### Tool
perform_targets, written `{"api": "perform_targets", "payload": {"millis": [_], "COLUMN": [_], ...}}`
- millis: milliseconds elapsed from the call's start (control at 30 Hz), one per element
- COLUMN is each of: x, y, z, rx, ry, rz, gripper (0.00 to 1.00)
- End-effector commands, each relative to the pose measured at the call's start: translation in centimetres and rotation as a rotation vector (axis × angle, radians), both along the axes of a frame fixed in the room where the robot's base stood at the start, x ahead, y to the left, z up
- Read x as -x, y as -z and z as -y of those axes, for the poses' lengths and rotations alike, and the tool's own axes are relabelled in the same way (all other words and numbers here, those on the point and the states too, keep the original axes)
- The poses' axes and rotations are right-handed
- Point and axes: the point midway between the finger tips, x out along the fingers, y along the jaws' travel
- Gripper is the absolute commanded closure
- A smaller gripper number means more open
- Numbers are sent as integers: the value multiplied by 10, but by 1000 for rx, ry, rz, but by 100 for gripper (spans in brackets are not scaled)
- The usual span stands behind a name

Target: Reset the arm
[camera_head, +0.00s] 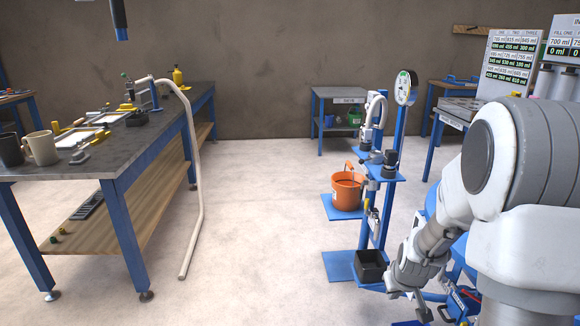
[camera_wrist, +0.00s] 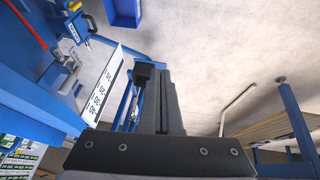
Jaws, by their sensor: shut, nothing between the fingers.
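My gripper (camera_head: 411,304) hangs low at the right of the head view, at the end of my white and grey arm. Its fingers point down, just right of the black bin (camera_head: 371,266) at the foot of the blue stand (camera_head: 391,150). In the wrist view the dark fingers (camera_wrist: 160,80) lie side by side, shut, with nothing seen between them. I cannot tell whether the gripper touches the stand or other parts close by.
An orange bucket (camera_head: 347,191) sits on a low blue shelf of the stand, below a round gauge (camera_head: 405,88). A workbench (camera_head: 150,130) with mugs and tools stands left, with a bent pale pipe (camera_head: 199,190) at its side. The floor between (camera_head: 265,230) is clear.

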Motion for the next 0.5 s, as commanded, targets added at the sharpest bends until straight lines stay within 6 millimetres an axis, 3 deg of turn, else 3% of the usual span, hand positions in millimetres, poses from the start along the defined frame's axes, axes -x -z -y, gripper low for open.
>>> {"api": "perform_targets", "payload": {"millis": [33,200,500], "x": [3,27,87], "y": [-21,-73,-149], "z": [-8,-32,-69], "rx": [-7,-34,-76], "ry": [-2,-2,4], "rz": [13,23,37], "gripper": [100,100,100]}}
